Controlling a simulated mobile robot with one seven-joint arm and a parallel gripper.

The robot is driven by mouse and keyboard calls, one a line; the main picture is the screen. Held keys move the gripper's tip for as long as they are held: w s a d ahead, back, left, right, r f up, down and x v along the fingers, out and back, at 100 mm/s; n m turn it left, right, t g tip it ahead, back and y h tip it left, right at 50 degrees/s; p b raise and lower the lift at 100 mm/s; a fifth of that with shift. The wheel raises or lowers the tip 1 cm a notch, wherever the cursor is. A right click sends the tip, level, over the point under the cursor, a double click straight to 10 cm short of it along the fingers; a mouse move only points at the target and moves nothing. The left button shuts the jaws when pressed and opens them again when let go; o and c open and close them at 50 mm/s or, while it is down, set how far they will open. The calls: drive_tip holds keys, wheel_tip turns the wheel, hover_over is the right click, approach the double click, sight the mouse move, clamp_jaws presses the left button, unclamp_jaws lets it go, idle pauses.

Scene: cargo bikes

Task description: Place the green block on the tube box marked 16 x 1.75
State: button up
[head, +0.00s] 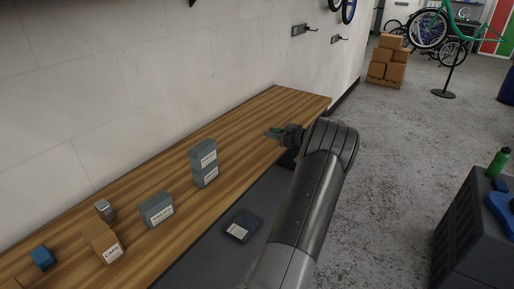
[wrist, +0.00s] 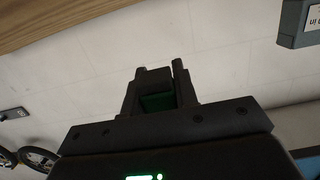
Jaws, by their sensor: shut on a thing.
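My gripper (head: 283,134) is at the end of my arm, over the far right part of the wooden bench. It is shut on the green block (head: 277,129), held up in the air. In the wrist view the green block (wrist: 157,102) shows dark between the fingers (wrist: 157,75). Grey labelled boxes are on the bench: a stack of two, upper (head: 203,155) and lower (head: 206,175), and a single one (head: 157,210) to their left. Their labels are too small to read, so I cannot tell which is 16 x 1.75. A labelled grey box (wrist: 292,25) shows partly in the wrist view.
The wooden bench (head: 255,120) runs along the white wall. A brown labelled carton (head: 101,242), a small grey item (head: 104,209) and a blue block (head: 42,257) are at its left. A dark labelled box (head: 242,225) lies on a dark surface below. The bench's far end looks clear.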

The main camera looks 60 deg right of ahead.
hover_over(256, 149)
drive_tip(key=f, duration=0.4)
drive_tip(key=shift+s+a+f, duration=0.1)
drive_tip(key=shift+s+f, duration=0.1)
drive_tip(key=shift+f, duration=0.1)
drive_tip(key=shift+w+f, duration=0.15)
drive_tip(key=shift+f, duration=1.7)
drive_tip(key=shift+f, duration=0.1)
drive_tip(key=shift+f, duration=0.1)
drive_tip(key=o, duration=0.9)
drive_tip(key=shift+o, duration=0.2)
drive_tip(key=s, duration=0.3)
drive_tip(key=s+r, duration=0.1)
drive_tip(key=s, duration=0.5)
drive_tip(key=shift+s+r, duration=0.2)
drive_tip(key=shift+r, duration=0.1)
drive_tip(key=shift+o, duration=0.5)
drive_tip(key=shift+s+r, duration=0.1)
drive_tip(key=shift+s, duration=0.55)
